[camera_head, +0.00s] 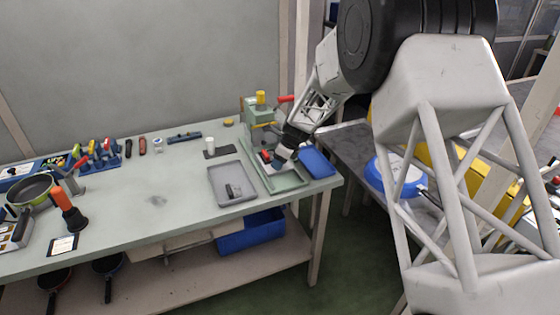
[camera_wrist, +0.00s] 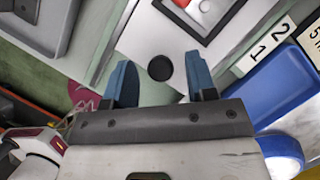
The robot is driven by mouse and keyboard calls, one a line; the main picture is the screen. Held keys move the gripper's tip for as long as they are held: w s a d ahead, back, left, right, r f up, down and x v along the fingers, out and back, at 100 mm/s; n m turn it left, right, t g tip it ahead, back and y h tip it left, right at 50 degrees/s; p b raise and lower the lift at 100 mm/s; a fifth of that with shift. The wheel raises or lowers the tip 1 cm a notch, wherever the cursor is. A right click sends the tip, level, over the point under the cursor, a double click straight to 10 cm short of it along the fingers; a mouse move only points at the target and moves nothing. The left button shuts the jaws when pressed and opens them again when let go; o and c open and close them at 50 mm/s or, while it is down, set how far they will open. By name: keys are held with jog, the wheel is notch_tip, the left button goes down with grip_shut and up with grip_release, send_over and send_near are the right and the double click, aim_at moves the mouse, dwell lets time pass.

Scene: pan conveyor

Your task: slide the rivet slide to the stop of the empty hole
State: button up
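A white plate (camera_wrist: 150,35) lies under my gripper in the wrist view, with a round black spot (camera_wrist: 160,68) that may be a hole or a knob. A dark-framed red part (camera_wrist: 203,5) shows at the top edge, partly cut off; I cannot tell whether it is the rivet slide. Labels "2" (camera_wrist: 281,29) and "1" (camera_wrist: 254,53) sit along the plate's right side. My gripper (camera_wrist: 158,64) is open, its blue fingers on either side of the black spot with nothing visibly held. In the head view, my gripper (camera_head: 282,157) is low over the green tray (camera_head: 289,184).
A green press (camera_head: 250,112) with a red handle stands behind. The table's middle is mostly clear; its right edge is near.

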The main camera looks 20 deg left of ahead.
grip_shut()
jog(key=shift+w+a, duration=1.2)
jog(key=shift+o, duration=0.2)
grip_release()
jog(key=shift+r, duration=0.1)
jog(key=v, duration=0.7)
jog(key=shift+d+r, duration=0.2)
jog(key=shift+r, duration=0.1)
